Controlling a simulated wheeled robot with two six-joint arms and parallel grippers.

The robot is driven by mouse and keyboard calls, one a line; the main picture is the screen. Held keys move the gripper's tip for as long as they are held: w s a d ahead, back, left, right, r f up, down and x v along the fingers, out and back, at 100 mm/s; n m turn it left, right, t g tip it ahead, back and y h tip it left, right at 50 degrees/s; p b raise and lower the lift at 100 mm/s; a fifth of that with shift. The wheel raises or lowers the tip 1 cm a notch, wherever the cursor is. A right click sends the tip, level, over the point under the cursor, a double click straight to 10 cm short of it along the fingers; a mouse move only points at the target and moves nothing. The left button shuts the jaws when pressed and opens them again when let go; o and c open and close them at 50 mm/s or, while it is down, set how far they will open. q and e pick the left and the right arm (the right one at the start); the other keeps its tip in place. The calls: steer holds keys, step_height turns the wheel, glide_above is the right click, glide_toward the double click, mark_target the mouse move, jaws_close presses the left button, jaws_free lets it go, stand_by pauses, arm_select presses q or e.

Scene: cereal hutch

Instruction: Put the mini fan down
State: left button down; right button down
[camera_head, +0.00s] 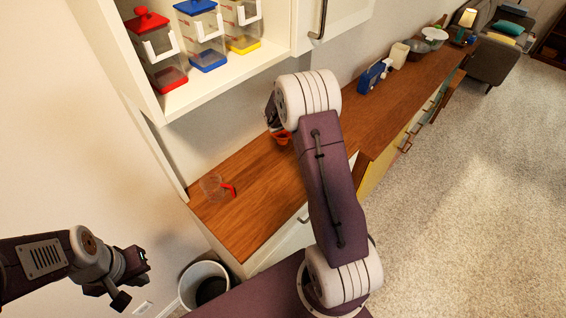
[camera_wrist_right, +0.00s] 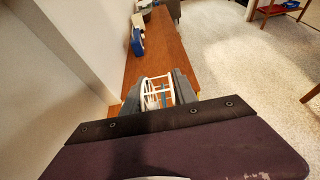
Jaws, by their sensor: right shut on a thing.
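The mini fan (camera_wrist_right: 157,92), with a round white cage, shows in the right wrist view between the dark fingers of my right gripper (camera_wrist_right: 158,100), which is shut on it. It is held above the wooden counter (camera_wrist_right: 158,52). In the head view my right arm hides most of that gripper, and I cannot make out the fan there. My left gripper (camera_head: 134,279) is at the lower left of the head view, empty, with its fingers apart, away from the counter.
On the counter are a clear cup with a red handle (camera_head: 217,188), an orange item (camera_head: 281,137) partly behind my arm, and a blue box (camera_head: 372,77). A shelf with canisters (camera_head: 157,52) overhangs the back left. A white bin (camera_head: 205,283) stands on the floor.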

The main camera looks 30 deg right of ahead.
steer(key=s+a+f+p, duration=0.4)
steer(key=a+f, duration=0.7)
steer(key=shift+s, duration=0.15)
steer(key=c, duration=1)
jaws_free()
steer(key=shift+d, duration=0.1)
steer(key=shift+o, duration=0.2)
steer(key=shift+r, duration=0.15)
